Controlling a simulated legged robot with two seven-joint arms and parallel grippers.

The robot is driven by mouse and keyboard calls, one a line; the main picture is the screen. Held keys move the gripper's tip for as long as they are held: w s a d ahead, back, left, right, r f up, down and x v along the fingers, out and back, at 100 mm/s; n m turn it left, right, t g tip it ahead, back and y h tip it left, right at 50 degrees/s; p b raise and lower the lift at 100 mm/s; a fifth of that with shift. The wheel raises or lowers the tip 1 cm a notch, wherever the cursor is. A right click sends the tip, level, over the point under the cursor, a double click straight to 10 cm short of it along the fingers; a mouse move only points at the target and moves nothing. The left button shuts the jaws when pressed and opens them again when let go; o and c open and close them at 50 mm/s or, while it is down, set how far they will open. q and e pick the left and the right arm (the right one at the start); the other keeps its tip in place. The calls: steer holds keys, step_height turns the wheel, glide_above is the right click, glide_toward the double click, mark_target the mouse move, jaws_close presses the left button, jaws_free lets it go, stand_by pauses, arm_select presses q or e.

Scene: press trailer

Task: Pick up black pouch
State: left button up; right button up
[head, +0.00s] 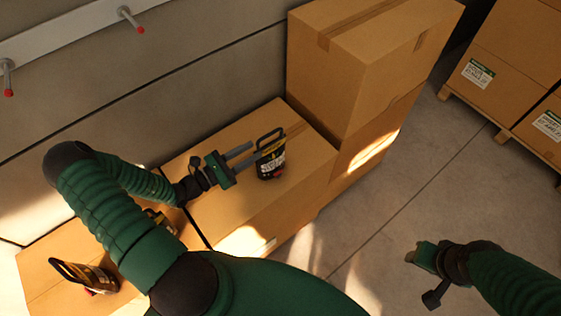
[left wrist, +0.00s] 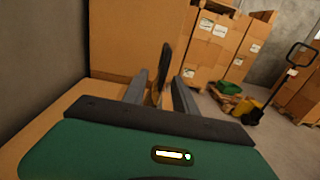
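A black pouch (head: 270,163) with a looped handle, a pale label and yellow and red details stands upright on a cardboard box. My left gripper (head: 255,150) is open, with its two fingers extending to the pouch's upper part. In the left wrist view the pouch (left wrist: 164,75) shows as a narrow dark upright shape between the spread fingers (left wrist: 160,92), with gaps visible beside it. Its lower part is hidden there by my gripper. My right gripper (head: 418,256) is low at the right, away from the boxes; its finger opening is unclear.
The supporting cardboard box (head: 225,215) lies along a grey wall. Taller stacked boxes (head: 350,75) rise just behind the pouch. A similar black item (head: 85,274) stands at lower left. Wall pegs (head: 131,20) stick out above. Open floor (head: 400,200) lies right; palletised boxes (head: 515,55) stand beyond.

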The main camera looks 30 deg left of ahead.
mark_target(270, 148)
arm_select(q)
steer(key=x, duration=0.2)
steer(key=f+x, duration=0.1)
steer(key=x, duration=0.4)
steer(key=shift+w+d+f, duration=0.15)
steer(key=shift+w+f, duration=0.1)
steer(key=shift+f, duration=0.05)
steer(key=shift+s, duration=0.1)
steer(key=shift+c, duration=0.4)
steer(key=shift+d, duration=0.1)
jaws_close()
stand_by(0.4)
steer(key=shift+r, duration=0.1)
